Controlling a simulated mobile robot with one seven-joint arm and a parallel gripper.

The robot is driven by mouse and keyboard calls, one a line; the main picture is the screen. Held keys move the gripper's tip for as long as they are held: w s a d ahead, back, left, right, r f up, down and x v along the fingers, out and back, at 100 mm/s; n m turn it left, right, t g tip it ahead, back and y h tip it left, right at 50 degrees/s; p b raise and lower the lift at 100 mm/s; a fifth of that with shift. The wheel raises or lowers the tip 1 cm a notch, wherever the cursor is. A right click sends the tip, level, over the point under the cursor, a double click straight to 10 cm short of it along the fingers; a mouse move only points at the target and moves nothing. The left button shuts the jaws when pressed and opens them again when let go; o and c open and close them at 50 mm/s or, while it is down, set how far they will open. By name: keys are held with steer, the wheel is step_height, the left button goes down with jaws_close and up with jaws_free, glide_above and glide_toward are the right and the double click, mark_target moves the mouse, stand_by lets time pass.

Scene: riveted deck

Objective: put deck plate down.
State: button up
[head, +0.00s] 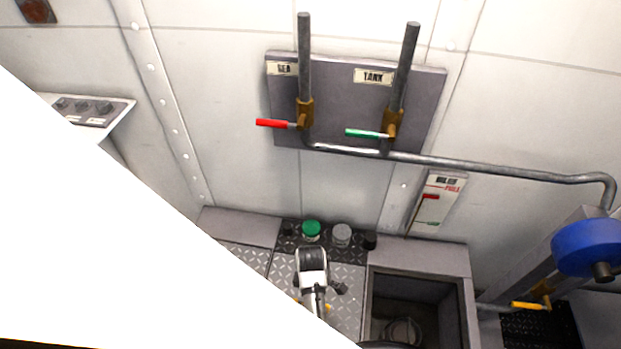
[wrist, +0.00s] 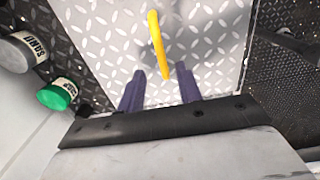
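The deck plate (wrist: 215,45) is a pale diamond-tread sheet with a yellow bar handle (wrist: 156,45). In the head view the plate (head: 347,297) appears to lie flat on the deck, just left of the open square well (head: 368,300). My gripper (wrist: 161,74) is over the plate with its two purple fingers spread apart. The near end of the handle shows between the fingertips, with gaps on both sides; no grip on it is visible. In the head view my wrist hides most of the handle and the fingers cannot be made out.
A green-lidded jar (head: 311,229) and a grey-lidded jar (head: 341,234) stand on a dark mat against the wall. A round fitting (head: 402,331) shows inside the well. Pipes with red (head: 272,124) and green (head: 362,133) levers run above. A blue wheel-like part (head: 587,248) is at right.

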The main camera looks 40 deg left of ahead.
steer(key=shift+r, duration=1.65)
